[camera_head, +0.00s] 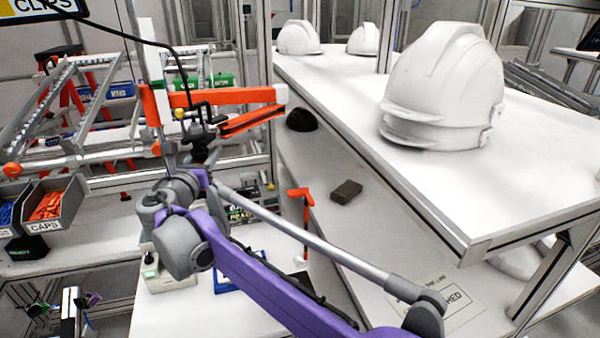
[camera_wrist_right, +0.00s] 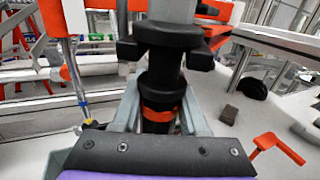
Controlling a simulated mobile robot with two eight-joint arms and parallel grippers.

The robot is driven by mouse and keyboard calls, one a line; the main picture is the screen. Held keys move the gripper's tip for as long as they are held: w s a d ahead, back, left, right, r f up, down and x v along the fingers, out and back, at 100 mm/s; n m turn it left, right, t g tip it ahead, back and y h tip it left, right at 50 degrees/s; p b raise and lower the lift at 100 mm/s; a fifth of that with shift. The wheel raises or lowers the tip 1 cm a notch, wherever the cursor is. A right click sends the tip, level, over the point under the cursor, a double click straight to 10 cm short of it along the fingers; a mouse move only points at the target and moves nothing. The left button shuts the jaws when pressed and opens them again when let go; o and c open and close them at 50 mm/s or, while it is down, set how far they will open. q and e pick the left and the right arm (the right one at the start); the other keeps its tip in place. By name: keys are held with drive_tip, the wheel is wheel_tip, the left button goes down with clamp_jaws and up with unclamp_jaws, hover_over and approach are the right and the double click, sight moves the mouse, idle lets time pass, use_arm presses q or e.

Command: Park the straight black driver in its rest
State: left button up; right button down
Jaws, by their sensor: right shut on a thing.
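My right gripper (camera_head: 203,140) is at the end of the purple arm, beside the orange bracket. In the right wrist view the gripper (camera_wrist_right: 160,118) is shut around the straight black driver (camera_wrist_right: 160,90), which has an orange band low on its body. The driver (camera_head: 200,112) stands roughly upright, with a black cable rising from its top.
An orange bracket (camera_head: 225,97) stands close behind the gripper. A red-orange hooked tool (camera_head: 304,215) and a dark block (camera_head: 346,192) are to the right. White helmet shells (camera_head: 445,90) stand on the white bench (camera_head: 545,150). A caps bin (camera_head: 70,190) is at left.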

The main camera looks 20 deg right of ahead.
drive_tip(key=shift+s, duration=0.1)
drive_tip(key=s+d, duration=0.4)
drive_tip(key=d, duration=0.4)
drive_tip(key=shift+s+d, duration=0.15)
drive_tip(key=shift+s, duration=0.25)
drive_tip(key=s+d, duration=0.5)
drive_tip(key=d, duration=0.3)
idle(0.4)
drive_tip(key=w+d, duration=0.4)
drive_tip(key=d, duration=0.1)
drive_tip(key=shift+w, duration=0.15)
idle(0.4)
drive_tip(key=shift+c, duration=1.8)
unclamp_jaws()
